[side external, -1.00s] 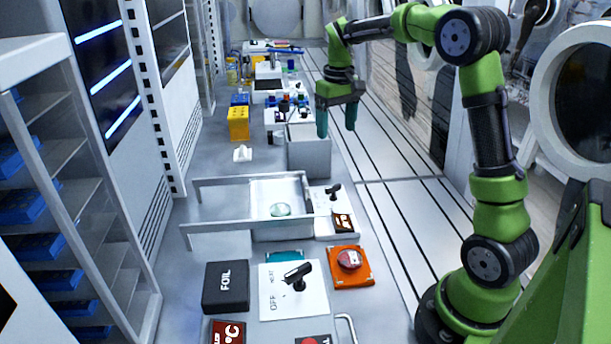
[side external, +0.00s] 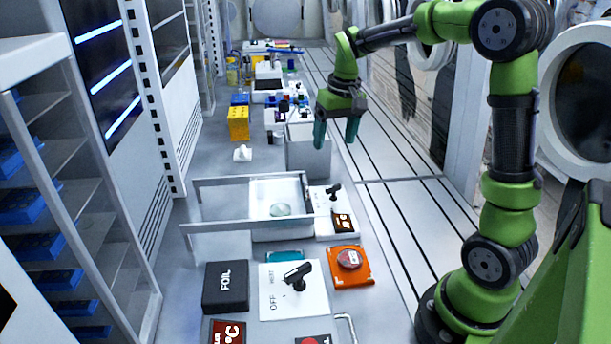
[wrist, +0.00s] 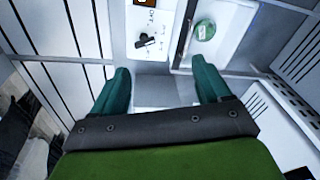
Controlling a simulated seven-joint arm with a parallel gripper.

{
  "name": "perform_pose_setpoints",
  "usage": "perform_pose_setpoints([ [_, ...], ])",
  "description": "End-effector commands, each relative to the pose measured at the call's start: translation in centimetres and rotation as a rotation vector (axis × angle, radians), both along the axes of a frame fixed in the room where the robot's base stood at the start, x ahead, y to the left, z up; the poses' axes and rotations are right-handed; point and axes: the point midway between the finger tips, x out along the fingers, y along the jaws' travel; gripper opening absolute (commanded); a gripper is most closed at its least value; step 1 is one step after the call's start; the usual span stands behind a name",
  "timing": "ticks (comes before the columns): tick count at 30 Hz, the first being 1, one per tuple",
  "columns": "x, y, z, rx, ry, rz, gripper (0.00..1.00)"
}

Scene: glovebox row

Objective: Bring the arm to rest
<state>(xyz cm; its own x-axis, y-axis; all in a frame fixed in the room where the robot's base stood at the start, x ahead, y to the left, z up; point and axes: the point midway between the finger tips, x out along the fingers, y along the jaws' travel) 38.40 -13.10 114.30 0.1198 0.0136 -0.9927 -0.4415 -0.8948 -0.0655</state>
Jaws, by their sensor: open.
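My gripper (side external: 337,134) has two teal fingers that stand apart with nothing between them. In the side view it hangs in the air, pointing down, at the grey-white box (side external: 308,160) behind the framed tray. In the wrist view my gripper (wrist: 160,85) is also open and empty. The arm is bent, with its upper link raised and the forearm reaching left over the bench. I cannot tell the exact height of the fingers above the box.
A white tray (side external: 262,193) with a rail frame holds a round greenish dish (side external: 281,210). Nearer are a black FOIL box (side external: 226,287), a panel with a black knob (side external: 297,305) and an orange plate (side external: 366,277). A yellow block (side external: 238,123) stands farther back. The slotted floor on the right is clear.

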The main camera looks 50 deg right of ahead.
Motion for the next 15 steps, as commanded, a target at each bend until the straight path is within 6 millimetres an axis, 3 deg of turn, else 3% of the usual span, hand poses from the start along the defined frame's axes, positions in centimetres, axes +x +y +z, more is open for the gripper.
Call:
perform_pose_setpoints([
  [9,-7.7,10.1,2.5,0.061,-0.276,-0.005,0.77],
  [15,-12.5,14.3,2.6,0.105,-0.421,0.034,0.77],
])
